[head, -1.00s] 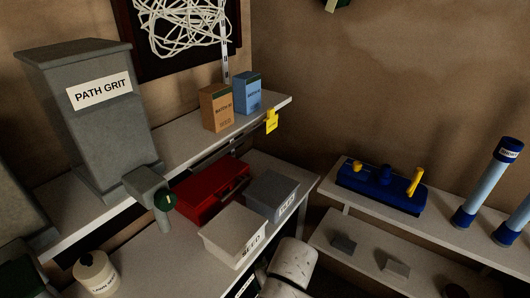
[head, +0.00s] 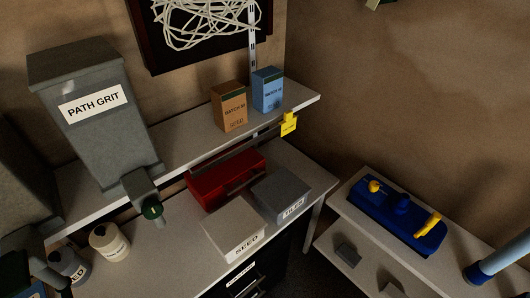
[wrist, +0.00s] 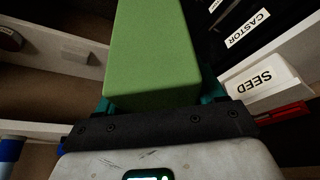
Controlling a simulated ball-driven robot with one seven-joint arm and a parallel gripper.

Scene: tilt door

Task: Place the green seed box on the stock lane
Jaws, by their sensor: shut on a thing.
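The green seed box (wrist: 152,45) shows in the wrist view as a plain green block, held between the teal fingers of my gripper (wrist: 155,98). My gripper is shut on it; the fingertips are mostly hidden behind it. Neither the box nor my gripper shows in the head view. The upper shelf (head: 190,135) carries an orange-brown seed box (head: 229,107) and a blue box (head: 268,91) side by side near its right end. A yellow tag (head: 289,125) hangs on its front edge, its text too small to read. I cannot tell which surface is the stock lane.
A grey PATH GRIT hopper (head: 90,105) stands on the upper shelf's left, its spout overhanging the front. Below are a red box (head: 228,178), a white SEED bin (head: 234,228) and a grey bin (head: 281,193). A blue tool block (head: 395,215) occupies the right bench.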

